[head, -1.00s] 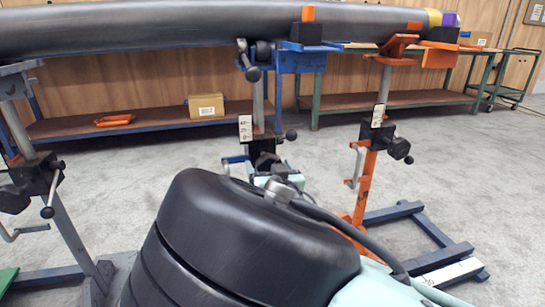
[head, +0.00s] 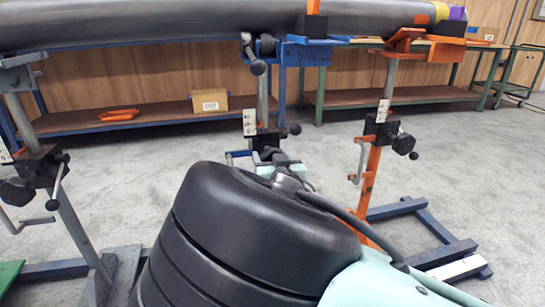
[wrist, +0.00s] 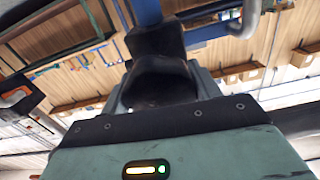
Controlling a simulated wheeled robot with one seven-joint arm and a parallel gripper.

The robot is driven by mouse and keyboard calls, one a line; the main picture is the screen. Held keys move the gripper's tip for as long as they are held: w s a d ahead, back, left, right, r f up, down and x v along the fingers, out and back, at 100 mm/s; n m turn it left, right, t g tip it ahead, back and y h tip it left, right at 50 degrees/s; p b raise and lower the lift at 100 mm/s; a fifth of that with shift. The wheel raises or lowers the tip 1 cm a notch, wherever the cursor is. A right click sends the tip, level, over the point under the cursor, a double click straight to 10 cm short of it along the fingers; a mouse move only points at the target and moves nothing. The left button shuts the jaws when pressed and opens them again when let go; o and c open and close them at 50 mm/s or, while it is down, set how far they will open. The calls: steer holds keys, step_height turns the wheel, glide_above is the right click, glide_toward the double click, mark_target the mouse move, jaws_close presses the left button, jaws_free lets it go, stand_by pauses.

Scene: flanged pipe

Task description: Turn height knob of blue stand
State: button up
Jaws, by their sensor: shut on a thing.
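The blue stand (head: 262,100) is the middle one, with a grey post, a blue bracket at its top and a black clamp block low down. My gripper (head: 272,160) is at that block, seen small behind my own dark arm link. In the wrist view, the black height knob (wrist: 160,80) sits between the jaws of my gripper (wrist: 160,98), which is shut on it. A blue post rises beyond the knob. In the head view the knob and fingertips are mostly hidden by the block and my arm.
A long grey pipe (head: 170,25) lies across the stands. An orange stand (head: 375,150) is at right, with blue floor legs. A grey stand (head: 60,200) with black knobs is at left. Shelves with a cardboard box (head: 210,101) stand behind. Grey floor is open at right.

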steer(key=n+p, duration=0.2)
steer(key=n, duration=0.1)
steer(key=shift+r, duration=0.1)
steer(key=n+p, duration=0.2)
steer(key=n, duration=0.1)
steer(key=shift+n, duration=0.4)
steer(key=n+p, duration=0.2)
steer(key=n, duration=0.6)
steer(key=n+p, duration=0.1)
steer(key=n, duration=0.1)
steer(key=shift+f+n, duration=0.2)
steer(key=shift+n, duration=2)
steer(key=o, duration=1)
